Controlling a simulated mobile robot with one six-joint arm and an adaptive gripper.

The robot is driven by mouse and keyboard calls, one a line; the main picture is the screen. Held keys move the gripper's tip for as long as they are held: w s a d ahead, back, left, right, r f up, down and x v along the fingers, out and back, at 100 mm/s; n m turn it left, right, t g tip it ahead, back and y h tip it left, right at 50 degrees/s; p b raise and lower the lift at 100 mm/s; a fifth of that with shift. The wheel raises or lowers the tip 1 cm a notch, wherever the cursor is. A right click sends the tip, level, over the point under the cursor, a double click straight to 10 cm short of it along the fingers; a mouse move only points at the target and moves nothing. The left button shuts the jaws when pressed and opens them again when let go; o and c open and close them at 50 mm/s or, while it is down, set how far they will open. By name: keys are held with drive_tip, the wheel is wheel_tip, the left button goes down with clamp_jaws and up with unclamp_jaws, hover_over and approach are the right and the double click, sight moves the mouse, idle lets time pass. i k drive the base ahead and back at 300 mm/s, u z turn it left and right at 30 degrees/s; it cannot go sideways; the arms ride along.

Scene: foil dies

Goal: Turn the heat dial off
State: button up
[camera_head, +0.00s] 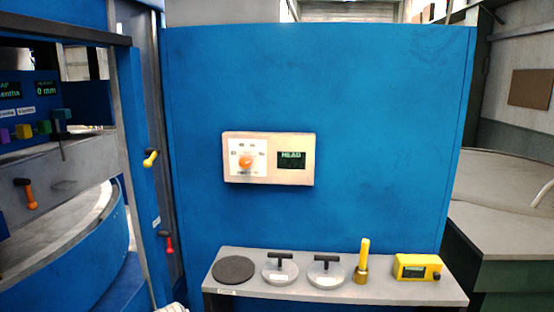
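The heat dial (246,161) is an orange knob on a white scale plate with small markings around it. It sits on the left half of a beige control box (232,178) fixed to the blue panel. A small dark display (291,160) with green text, seemingly "HEAD", is to the right of the dial. The dial's exact pointing direction is too small to tell. My gripper is not in this view, and nothing touches the dial.
Below, a grey shelf (345,292) holds a dark disc (234,270), two round weights with black handles (280,269) (326,272), a yellow-handled tool (363,262) and a yellow meter (417,267). A blue machine with levers (150,158) stands left. Space before the box looks clear.

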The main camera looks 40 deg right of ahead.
sight(245, 162)
drive_tip(key=z, duration=0.75)
drive_tip(key=k, duration=0.5)
drive_tip(key=z, duration=0.35)
drive_tip(key=i, duration=0.5)
drive_tip(key=u, duration=0.05)
